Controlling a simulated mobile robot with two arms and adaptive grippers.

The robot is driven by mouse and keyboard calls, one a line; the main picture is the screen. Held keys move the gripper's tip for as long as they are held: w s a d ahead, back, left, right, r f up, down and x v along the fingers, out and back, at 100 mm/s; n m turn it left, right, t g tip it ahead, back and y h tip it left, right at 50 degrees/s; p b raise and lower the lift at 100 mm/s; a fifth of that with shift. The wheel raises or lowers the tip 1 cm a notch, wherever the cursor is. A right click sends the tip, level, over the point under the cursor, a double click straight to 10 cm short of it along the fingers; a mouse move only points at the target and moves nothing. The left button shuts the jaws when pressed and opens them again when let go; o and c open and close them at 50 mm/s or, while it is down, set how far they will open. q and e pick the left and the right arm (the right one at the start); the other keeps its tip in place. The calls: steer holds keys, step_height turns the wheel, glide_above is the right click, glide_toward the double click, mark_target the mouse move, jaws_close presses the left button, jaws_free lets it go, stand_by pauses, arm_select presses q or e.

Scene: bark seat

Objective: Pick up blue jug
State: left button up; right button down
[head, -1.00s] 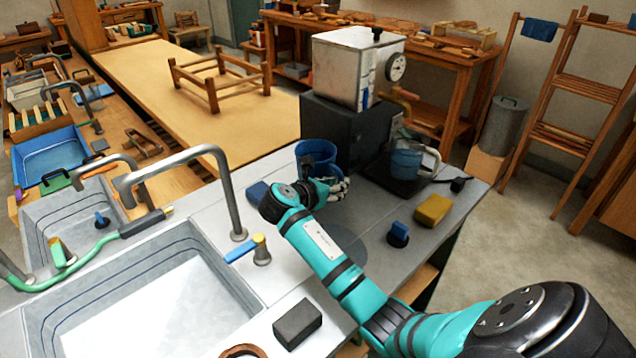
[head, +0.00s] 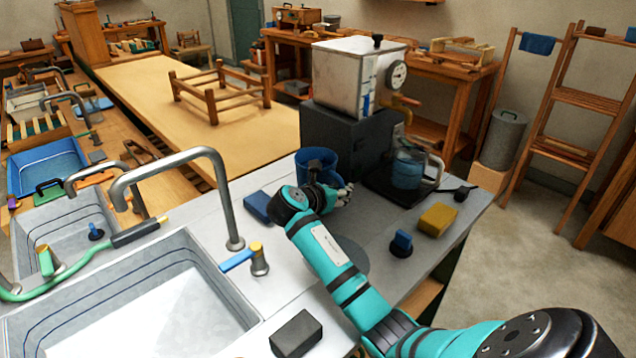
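The blue jug (head: 314,158) stands upright on the grey counter, just in front of the dark block under the metal boiler. My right arm comes in from the lower right, and its gripper (head: 338,196) is at the jug's near right side. The wrist and fingers hide the lower part of the jug. I cannot tell whether the fingers touch it or how far they are apart. My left gripper is not in view.
A clear jug with blue liquid (head: 408,168) stands on a dark plate to the right. A yellow sponge (head: 438,219), a blue-handled stopper (head: 401,243), a blue block (head: 257,207) and a dark block (head: 296,333) lie on the counter. A tall faucet (head: 226,200) rises left of my arm.

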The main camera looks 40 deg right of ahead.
mark_target(342, 180)
steer(key=shift+w+r, duration=0.1)
stand_by(0.3)
steer(key=shift+r, duration=1.5)
steer(key=shift+s+r, duration=0.25)
steer(key=s+a+r, duration=0.1)
steer(key=s+a, duration=0.1)
steer(key=s, duration=1.3)
steer(key=shift+s+r, duration=0.2)
steer(key=shift+s, duration=0.05)
